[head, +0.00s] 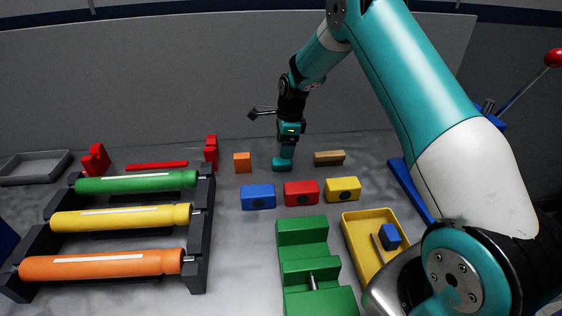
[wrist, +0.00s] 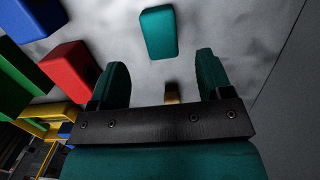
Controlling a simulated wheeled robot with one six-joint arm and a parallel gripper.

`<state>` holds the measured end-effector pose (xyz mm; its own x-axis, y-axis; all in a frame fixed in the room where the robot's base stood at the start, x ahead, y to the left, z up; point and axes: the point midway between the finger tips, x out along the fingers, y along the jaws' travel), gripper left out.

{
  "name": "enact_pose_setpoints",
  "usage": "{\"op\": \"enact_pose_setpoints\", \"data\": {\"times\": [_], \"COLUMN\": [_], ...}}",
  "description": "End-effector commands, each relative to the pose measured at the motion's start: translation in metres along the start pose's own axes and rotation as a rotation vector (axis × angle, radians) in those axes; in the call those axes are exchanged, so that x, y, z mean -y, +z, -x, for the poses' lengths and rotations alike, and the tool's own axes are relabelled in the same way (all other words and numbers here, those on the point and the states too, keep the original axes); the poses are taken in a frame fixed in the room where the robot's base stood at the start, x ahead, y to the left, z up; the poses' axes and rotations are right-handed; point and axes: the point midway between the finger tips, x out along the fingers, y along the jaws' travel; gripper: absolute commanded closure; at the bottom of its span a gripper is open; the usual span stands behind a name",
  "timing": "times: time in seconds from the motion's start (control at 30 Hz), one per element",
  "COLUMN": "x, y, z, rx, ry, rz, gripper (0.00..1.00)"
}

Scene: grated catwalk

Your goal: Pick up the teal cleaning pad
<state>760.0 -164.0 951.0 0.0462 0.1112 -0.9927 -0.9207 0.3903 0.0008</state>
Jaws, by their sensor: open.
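The teal cleaning pad (head: 281,165) lies on the grey surface, behind the row of coloured blocks. In the wrist view the pad (wrist: 158,33) shows whole at the top, beyond my fingertips. My gripper (head: 287,152) hangs down at the pad in the head view and hides part of its upper edge. In the wrist view my gripper (wrist: 160,68) is open, with its two fingers apart and nothing between the tips. I cannot tell the exact height of the tips over the pad.
An orange cube (head: 242,162) is left of the pad and a wooden block (head: 329,158) right of it. Blue (head: 258,197), red (head: 301,193) and yellow (head: 343,190) blocks stand in front. A rack of coloured tubes (head: 207,230) is at left, a yellow tray (head: 351,222) at right.

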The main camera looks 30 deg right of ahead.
Motion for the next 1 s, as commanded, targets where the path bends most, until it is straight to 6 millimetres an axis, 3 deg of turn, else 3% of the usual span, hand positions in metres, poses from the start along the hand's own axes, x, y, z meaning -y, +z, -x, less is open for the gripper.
{"op": "enact_pose_setpoints", "data": {"times": [0.23,0.5,0.8,1.0], "x": [0.0,0.001,0.001,0.001], "y": [0.002,0.003,0.003,0.003], "z": [-0.018,-0.056,-0.064,-0.064], "rx": [-0.001,-0.001,0.0,0.0], "ry": [0.002,0.002,-0.001,0.0], "rz": [0.003,0.004,0.005,0.005], "gripper": [0.28,0.28,0.28,0.74]}}
